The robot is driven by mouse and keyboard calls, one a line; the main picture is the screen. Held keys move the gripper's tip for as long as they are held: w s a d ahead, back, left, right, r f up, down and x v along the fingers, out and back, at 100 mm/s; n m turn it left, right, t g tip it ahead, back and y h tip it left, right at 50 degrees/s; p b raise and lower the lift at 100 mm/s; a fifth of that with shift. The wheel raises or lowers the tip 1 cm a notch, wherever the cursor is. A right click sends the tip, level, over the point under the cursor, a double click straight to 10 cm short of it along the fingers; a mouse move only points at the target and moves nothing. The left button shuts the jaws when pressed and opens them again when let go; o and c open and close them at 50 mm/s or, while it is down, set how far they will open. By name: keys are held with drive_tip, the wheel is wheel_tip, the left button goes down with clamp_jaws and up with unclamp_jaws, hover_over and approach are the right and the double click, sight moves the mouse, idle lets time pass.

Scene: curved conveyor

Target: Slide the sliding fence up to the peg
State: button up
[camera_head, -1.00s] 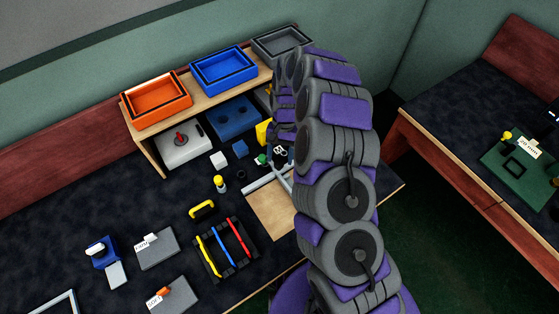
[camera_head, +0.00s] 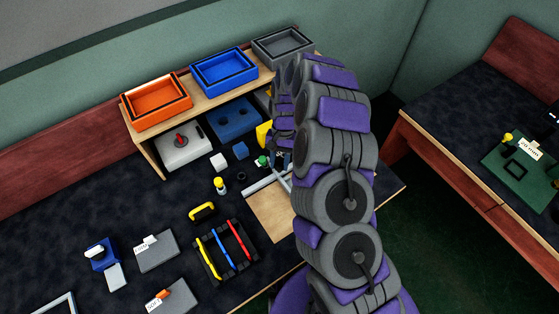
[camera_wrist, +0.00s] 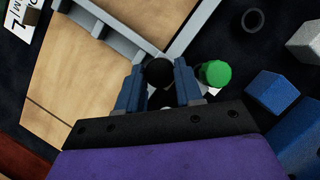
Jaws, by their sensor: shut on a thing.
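The wooden board (camera_wrist: 65,90) carries grey bars in the wrist view. One grey bar (camera_wrist: 112,38) runs from the upper left toward my gripper, and a second grey bar (camera_wrist: 197,22) slants up to the right. I cannot tell for certain which is the sliding fence. My gripper (camera_wrist: 159,80) is shut on a black round knob (camera_wrist: 158,71) near where these bars meet. A green-capped peg (camera_wrist: 215,73) stands just right of the right finger, apart from it. In the head view the green cap (camera_head: 261,161) shows beside my arm, which hides much of the board (camera_head: 272,215).
A blue block (camera_wrist: 270,90) and a white block (camera_wrist: 305,38) lie right of the peg, with a black ring (camera_wrist: 253,20) beyond.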

clamp_jaws()
drive_tip(key=shift+s+r+p, duration=0.1)
drive_tip(key=shift+s+p, duration=0.05)
drive_tip(key=shift+p, duration=0.65)
drive_tip(key=shift+a, duration=0.15)
drive_tip(key=o, duration=0.9)
unclamp_jaws()
drive_tip(key=shift+c, duration=0.2)
drive_tip(key=p+v, duration=0.3)
drive_tip(key=v, duration=1.4)
